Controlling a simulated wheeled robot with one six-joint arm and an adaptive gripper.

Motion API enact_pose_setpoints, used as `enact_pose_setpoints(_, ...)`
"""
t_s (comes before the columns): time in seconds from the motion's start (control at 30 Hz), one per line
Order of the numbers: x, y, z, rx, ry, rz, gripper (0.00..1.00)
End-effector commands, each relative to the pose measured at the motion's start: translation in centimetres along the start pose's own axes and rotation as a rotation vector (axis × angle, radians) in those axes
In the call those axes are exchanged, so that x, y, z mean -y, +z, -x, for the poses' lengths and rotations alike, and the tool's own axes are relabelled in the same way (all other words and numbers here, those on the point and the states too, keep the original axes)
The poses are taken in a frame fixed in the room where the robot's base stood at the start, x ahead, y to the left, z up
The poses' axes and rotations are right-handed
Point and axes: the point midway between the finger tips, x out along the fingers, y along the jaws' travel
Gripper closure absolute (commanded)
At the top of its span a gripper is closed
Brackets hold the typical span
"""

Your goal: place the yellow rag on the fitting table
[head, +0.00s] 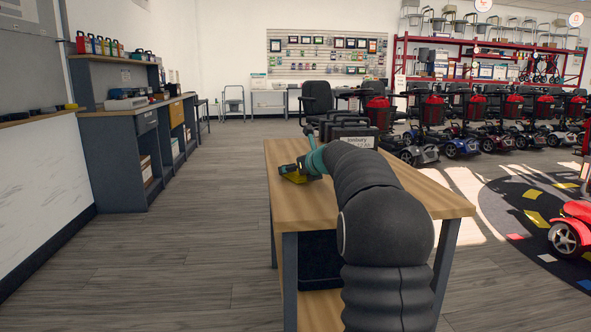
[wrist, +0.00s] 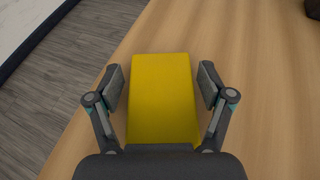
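The yellow rag (wrist: 161,98) lies flat as a folded rectangle on the wooden top of the fitting table (wrist: 255,95), near the table's left edge. In the wrist view my gripper (wrist: 161,78) is open, with one finger on each side of the rag. A strip of wood shows between each finger and the rag, so neither finger appears to touch it. The rag's near end is hidden behind the gripper body.
A black case (head: 350,130) stands at the table's far end. A dark bin (head: 320,258) sits on the shelf below the tabletop. A grey workbench (head: 130,130) runs along the left wall. Scooters (head: 420,150) stand in rows at right. The floor left of the table is clear.

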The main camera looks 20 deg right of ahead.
Motion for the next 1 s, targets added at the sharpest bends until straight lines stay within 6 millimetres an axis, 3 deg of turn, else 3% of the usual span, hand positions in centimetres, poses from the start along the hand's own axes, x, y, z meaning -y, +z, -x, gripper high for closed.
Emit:
enact_pose_setpoints(0.47, 0.0, 0.3, 0.8, 0.001, 0.0, 0.0, 0.08)
enact_pose_setpoints(1.0, 0.1, 0.3, 10.3, 0.001, -0.002, -0.001, 0.08)
